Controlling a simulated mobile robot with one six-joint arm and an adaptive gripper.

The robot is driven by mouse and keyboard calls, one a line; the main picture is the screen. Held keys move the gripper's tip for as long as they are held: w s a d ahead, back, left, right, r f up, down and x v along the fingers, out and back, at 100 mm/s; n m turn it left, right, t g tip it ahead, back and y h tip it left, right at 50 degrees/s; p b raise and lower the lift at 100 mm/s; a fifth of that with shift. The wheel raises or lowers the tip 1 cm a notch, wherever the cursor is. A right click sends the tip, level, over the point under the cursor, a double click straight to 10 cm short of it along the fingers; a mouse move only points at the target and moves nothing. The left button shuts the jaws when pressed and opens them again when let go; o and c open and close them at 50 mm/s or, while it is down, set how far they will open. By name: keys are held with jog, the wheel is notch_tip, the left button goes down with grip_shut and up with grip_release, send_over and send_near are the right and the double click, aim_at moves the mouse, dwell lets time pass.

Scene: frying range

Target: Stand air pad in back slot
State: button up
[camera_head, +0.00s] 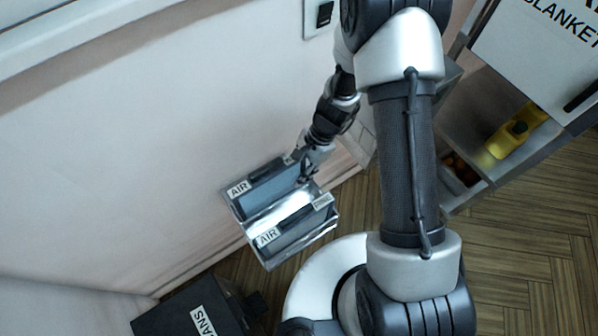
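A metal rack (268,205) stands low against the pale wall, left of my arm. Two dark grey pads with white AIR labels stand in it on edge, with a bare shiny gap between them. One air pad (268,187) is on the back side, nearer the wall. The other air pad (295,232) is on the front side. My gripper (305,174) is at the right end of the back air pad and overlaps its top edge in the picture. The fingers are small here, and I cannot tell whether they touch or hold the pad.
A dark box (175,311) with a partly visible label ending in ANS is at the lower left. A cabinet marked BLANKET (545,45) is at the upper right, with yellow bottles (508,138) on a shelf below. Wooden floor (530,250) is free at the lower right.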

jog(key=shift+o, duration=0.4)
jog(key=w+r, duration=0.1)
jog(key=w+d+r, duration=0.1)
jog(key=r, duration=0.1)
jog(key=shift+d+r, duration=0.1)
jog(key=shift+r, duration=0.05)
jog(key=s+v, duration=0.1)
jog(key=v, duration=0.7)
jog(key=shift+s+d+r, duration=0.15)
jog(key=shift+s+d, duration=0.05)
jog(key=shift+d, duration=0.05)
notch_tip(320, 180, up, 9)
jog(key=s+d+n+t, duration=0.1)
jog(key=n+t, duration=0.1)
jog(key=n, duration=0.1)
jog(key=s+d+r+n+t+h, duration=0.2)
jog(key=s+d+r+n, duration=0.1)
jog(key=s+r, duration=0.4)
jog(key=s+d+r+n+t+h, duration=0.2)
jog(key=s+d+r+n, duration=0.2)
jog(key=s+r, duration=0.4)
jog(key=shift+s+r+n+t, duration=0.25)
jog(key=shift+r+n+t, duration=0.2)
jog(key=shift+n, duration=0.35)
